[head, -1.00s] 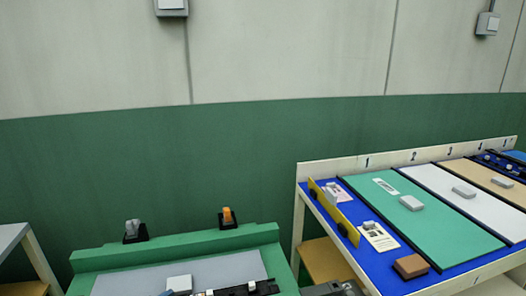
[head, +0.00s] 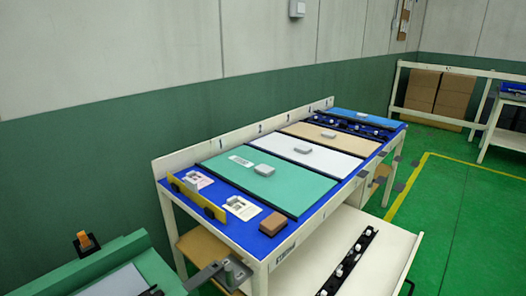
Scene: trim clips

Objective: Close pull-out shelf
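The pull-out shelf (head: 388,250) is a flat cream panel at the lower right of the head view. It sticks out from under the long side of the work table (head: 284,246), so it stands open. A black rail with several white clips (head: 347,262) lies on it. Its near end is cut off by the bottom of the picture. Neither of my grippers is in view.
The table top carries green, white, tan and blue panels, a yellow divider (head: 196,198) and a brown block (head: 273,223). A grey bracket-like part (head: 226,271) is by the near table corner. Green floor (head: 470,220) is clear at the right.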

